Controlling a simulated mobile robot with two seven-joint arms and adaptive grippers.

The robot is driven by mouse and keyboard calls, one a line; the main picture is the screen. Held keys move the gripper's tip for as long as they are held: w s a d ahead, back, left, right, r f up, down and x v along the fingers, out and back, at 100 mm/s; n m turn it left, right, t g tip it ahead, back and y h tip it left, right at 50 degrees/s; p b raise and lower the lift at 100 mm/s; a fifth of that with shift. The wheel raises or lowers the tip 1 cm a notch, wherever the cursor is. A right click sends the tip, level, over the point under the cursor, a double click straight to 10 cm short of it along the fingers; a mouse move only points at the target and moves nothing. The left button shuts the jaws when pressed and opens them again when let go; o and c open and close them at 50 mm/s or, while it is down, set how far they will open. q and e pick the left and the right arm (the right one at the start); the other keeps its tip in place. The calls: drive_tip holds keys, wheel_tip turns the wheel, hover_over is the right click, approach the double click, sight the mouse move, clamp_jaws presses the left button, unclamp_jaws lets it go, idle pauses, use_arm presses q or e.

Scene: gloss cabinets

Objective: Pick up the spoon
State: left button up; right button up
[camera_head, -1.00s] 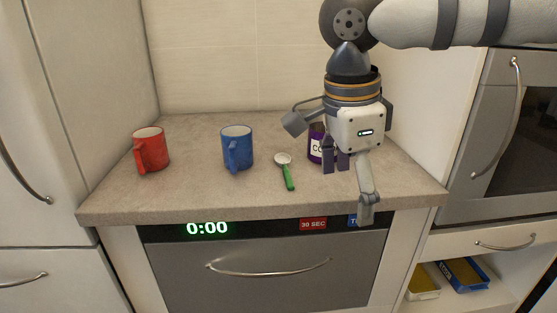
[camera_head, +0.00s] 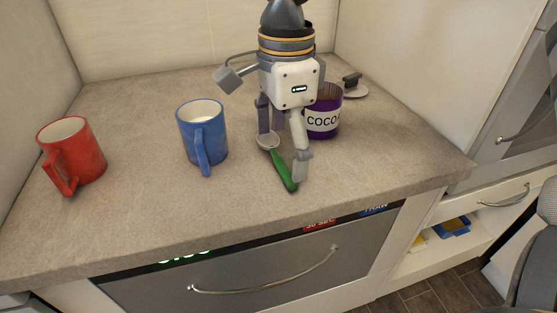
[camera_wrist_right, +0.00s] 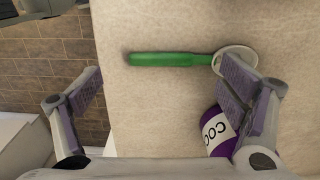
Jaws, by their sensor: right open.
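The spoon has a green handle (camera_head: 282,173) and a pale round bowl (camera_head: 267,142). It lies on the countertop (camera_head: 130,215) with the handle toward the front edge. My right gripper (camera_head: 283,146) points down over the spoon, its fingers apart and empty. In the right wrist view, the spoon's green handle (camera_wrist_right: 165,59) lies crosswise ahead of the open gripper (camera_wrist_right: 160,72). The bowl is beside one fingertip, which partly covers it. I cannot tell whether the fingers touch the spoon. My left gripper is not in view.
A purple cocoa container (camera_head: 323,117) stands just right of the gripper, close to one finger. A blue mug (camera_head: 202,133) and a red mug (camera_head: 72,155) stand to the left. The counter's front left is clear.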

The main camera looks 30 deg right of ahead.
sight(282, 171)
wheel_tip(282, 171, down, 4)
drive_tip(key=shift+w+r, duration=0.15)
drive_tip(key=shift+a, duration=0.1)
drive_tip(key=c, duration=1.1)
drive_tip(key=shift+o, duration=0.2)
